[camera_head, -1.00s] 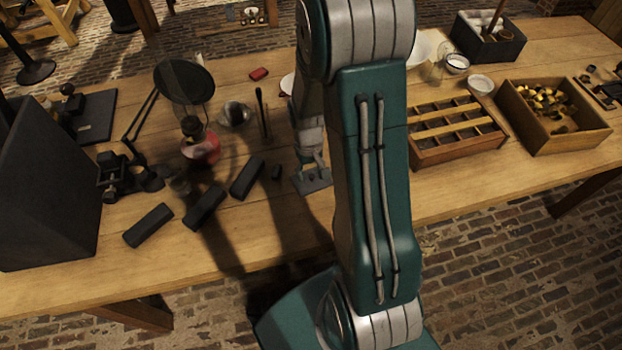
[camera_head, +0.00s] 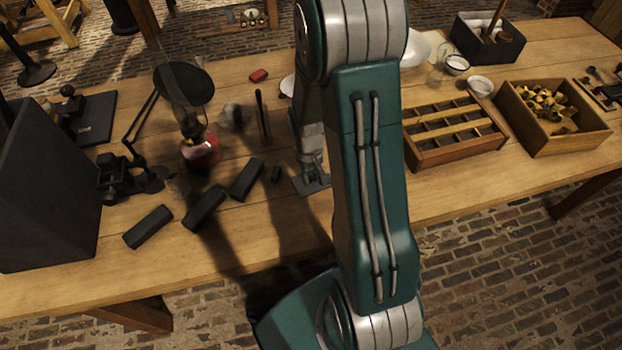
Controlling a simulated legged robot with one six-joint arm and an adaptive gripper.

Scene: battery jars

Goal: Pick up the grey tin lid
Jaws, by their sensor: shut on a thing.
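The grey tin lid (camera_head: 306,188) is a flat, angular grey piece low at the front middle of the table, just left of my upright green arm link. My gripper (camera_head: 311,176) points down at it and is shut on its upper part. The arm link hides whatever lies to the right of the lid. I cannot tell whether the lid touches the table or is just clear of it.
Dark blocks (camera_head: 205,207) lie left of the gripper, near a lamp with red base (camera_head: 201,153) and a magnifier stand (camera_head: 133,150). A compartment tray (camera_head: 458,152) and wooden box (camera_head: 562,141) stand right.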

